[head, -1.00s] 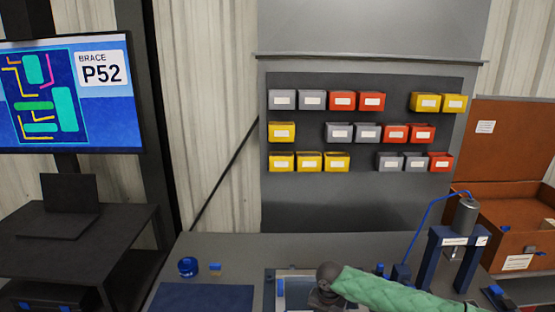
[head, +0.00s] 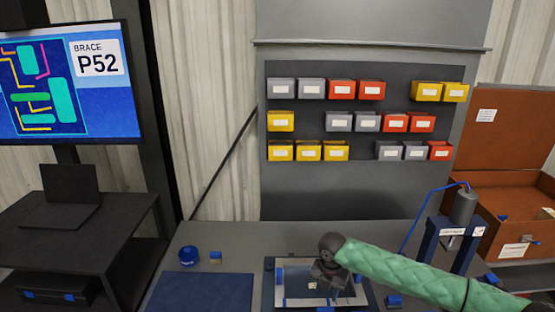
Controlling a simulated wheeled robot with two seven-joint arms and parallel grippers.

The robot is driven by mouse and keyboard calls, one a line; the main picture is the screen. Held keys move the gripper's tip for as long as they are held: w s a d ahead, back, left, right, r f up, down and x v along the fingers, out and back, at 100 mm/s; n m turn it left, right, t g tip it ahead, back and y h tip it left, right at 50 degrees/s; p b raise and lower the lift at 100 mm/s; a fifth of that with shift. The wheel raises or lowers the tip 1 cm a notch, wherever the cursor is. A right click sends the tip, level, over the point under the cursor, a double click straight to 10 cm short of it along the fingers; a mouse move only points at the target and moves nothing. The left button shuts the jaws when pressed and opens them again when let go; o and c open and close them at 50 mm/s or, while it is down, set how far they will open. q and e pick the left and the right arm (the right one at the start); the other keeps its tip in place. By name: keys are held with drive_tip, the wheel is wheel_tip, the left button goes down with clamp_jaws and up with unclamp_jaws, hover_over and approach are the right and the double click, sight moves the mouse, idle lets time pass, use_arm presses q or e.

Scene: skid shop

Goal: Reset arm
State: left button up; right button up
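My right arm, in a green quilted sleeve, comes in from the lower right of the head view. Its dark gripper (head: 326,279) hangs over the framed tray (head: 267,291) on the workbench (head: 228,239). The fingers are small and dark against the tray, so I cannot tell whether they are open or shut. My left arm and gripper do not show.
An open orange case (head: 493,211) is at far right. A blue mat (head: 201,293), a blue round item (head: 188,256) and a small block (head: 215,257) lie left. Bins (head: 342,89) hang behind.

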drive_tip(key=shift+r, duration=0.6)
